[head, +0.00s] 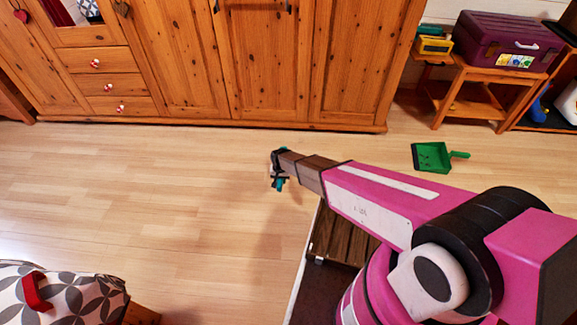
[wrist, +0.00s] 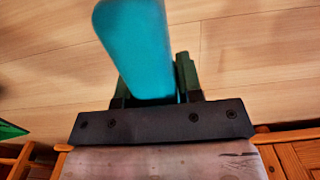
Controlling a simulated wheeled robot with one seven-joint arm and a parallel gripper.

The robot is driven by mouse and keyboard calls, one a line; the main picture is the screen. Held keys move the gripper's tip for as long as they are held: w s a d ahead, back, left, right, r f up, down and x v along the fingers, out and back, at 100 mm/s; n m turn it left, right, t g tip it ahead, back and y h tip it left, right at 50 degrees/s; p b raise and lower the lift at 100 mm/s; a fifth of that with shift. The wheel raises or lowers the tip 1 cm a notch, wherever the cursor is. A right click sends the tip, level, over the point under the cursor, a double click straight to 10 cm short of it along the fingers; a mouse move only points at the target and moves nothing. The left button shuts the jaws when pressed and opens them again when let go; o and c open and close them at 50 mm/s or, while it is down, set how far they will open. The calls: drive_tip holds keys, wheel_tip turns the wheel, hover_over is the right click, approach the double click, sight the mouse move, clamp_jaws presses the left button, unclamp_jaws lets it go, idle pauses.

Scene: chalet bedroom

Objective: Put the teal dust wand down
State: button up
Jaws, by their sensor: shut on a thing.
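The teal dust wand (wrist: 135,45) fills the upper middle of the wrist view, between the fingers of my gripper (wrist: 155,85). My gripper is shut on it. In the head view, a small teal bit of the wand (head: 280,183) shows at the end of my arm, just below my gripper (head: 276,168). Most of the wand is hidden there. The gripper is held out over the wooden floor (head: 150,190), in front of the wardrobe. The wand's height above the floor is hard to tell.
A green dustpan (head: 431,157) lies on the floor to the right. A pine wardrobe (head: 265,65) stands along the back. A low stool (head: 490,75) holds a purple case (head: 505,38). A patterned cushion (head: 80,300) is at lower left. The middle and left floor is clear.

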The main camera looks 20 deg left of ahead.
drive_tip(key=s+a, duration=0.2)
drive_tip(key=a, duration=0.1)
hover_over(287, 183)
drive_tip(key=f, duration=0.6)
drive_tip(key=shift+w+a+f, duration=0.1)
drive_tip(key=shift+w+f, duration=0.1)
drive_tip(key=shift+w, duration=0.05)
drive_tip(key=shift+f, duration=1.9)
drive_tip(key=shift+f, duration=0.1)
drive_tip(key=o, duration=1)
wheel_tip(287, 183, up, 12)
drive_tip(key=shift+w+r, duration=0.1)
drive_tip(key=shift+r, duration=0.05)
